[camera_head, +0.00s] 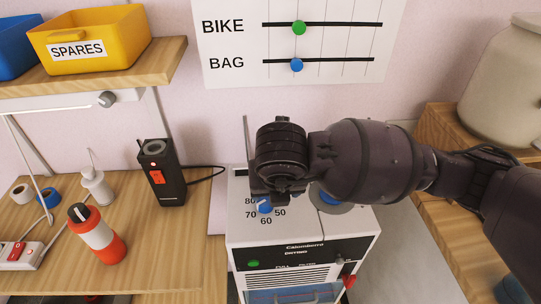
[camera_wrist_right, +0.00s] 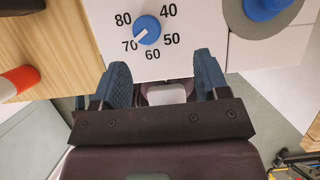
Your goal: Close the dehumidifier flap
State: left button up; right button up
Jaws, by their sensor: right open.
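The dehumidifier (camera_head: 300,246) is a white box with a dark front panel, standing right of the wooden bench. Its top has a blue dial (camera_wrist_right: 147,30) with numbers around it; the dial also shows in the head view (camera_head: 264,207). A thin grey upright edge (camera_head: 247,138) rises behind its top, perhaps the raised flap; my arm hides much of that area. My right gripper (camera_wrist_right: 163,76) is open, with blue fingertips apart and nothing held, just off the dial's edge of the top. In the head view my wrist covers the fingers. My left gripper is not in view.
On the bench left are an orange-and-white bottle (camera_head: 97,236), a white bottle (camera_head: 96,187), a black device (camera_head: 161,173) with a cable, and a power strip (camera_head: 18,252). A yellow SPARES bin (camera_head: 90,40) sits on the shelf above. A beige pot (camera_head: 505,75) stands right.

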jog(key=w+f, duration=0.1)
jog(key=w, duration=0.3)
jog(key=w+f+b, duration=0.1)
jog(key=w, duration=0.4)
jog(key=w+f, duration=0.1)
jog(key=w, duration=0.3)
jog(key=shift+w+f, duration=0.25)
jog(key=shift+f, duration=0.1)
jog(key=shift+w+f, duration=0.2)
jog(key=shift+f, duration=0.3)
jog(key=shift+c, duration=0.3)
jog(key=c, duration=0.9)
jog(key=shift+o, duration=0.2)
jog(key=shift+s+f+t, duration=0.2)
jog(key=shift+s+t, duration=0.2)
jog(key=shift+t, duration=0.3)
jog(key=shift+s+f+t+b, duration=0.15)
jog(key=shift+s+f+t, duration=0.15)
jog(key=shift+t, duration=0.4)
jog(key=shift+s+f+t+b, duration=0.15)
jog(key=shift+f+t, duration=0.2)
jog(key=shift+t, duration=0.35)
